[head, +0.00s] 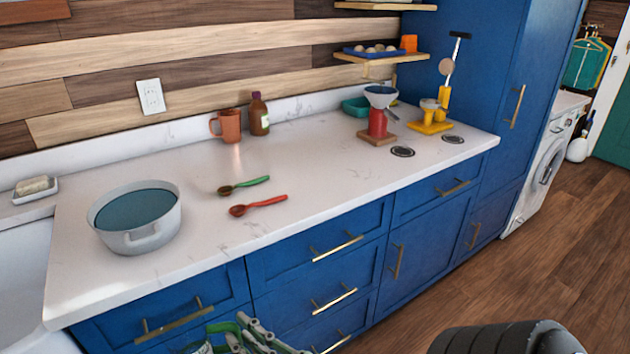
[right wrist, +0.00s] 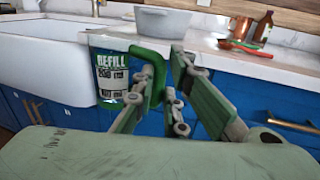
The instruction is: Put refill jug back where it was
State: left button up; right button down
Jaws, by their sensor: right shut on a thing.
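The refill jug (right wrist: 110,80) shows in the right wrist view as a clear container with a "REFILL" label and a green handle. My right gripper (right wrist: 168,75) is shut on that handle and holds the jug upright in front of the blue cabinets. In the head view my right gripper (head: 255,335) is at the bottom edge, in front of the drawers and below the counter top. My left gripper is not in view.
The white counter (head: 330,185) holds a grey pot (head: 150,235), green (head: 243,186) and red (head: 258,205) spoons, an orange mug (head: 228,126) and a brown bottle (head: 259,114). A red-based dispenser (head: 378,122) stands farther right. The counter's middle right is clear.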

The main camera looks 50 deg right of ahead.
jog(key=shift+a+f, duration=0.15)
jog(key=shift+a, duration=0.3)
jog(key=shift+w+a, duration=0.1)
jog(key=shift+w+a+r, duration=0.1)
jog(key=shift+a+r, duration=0.1)
jog(key=shift+a, duration=0.1)
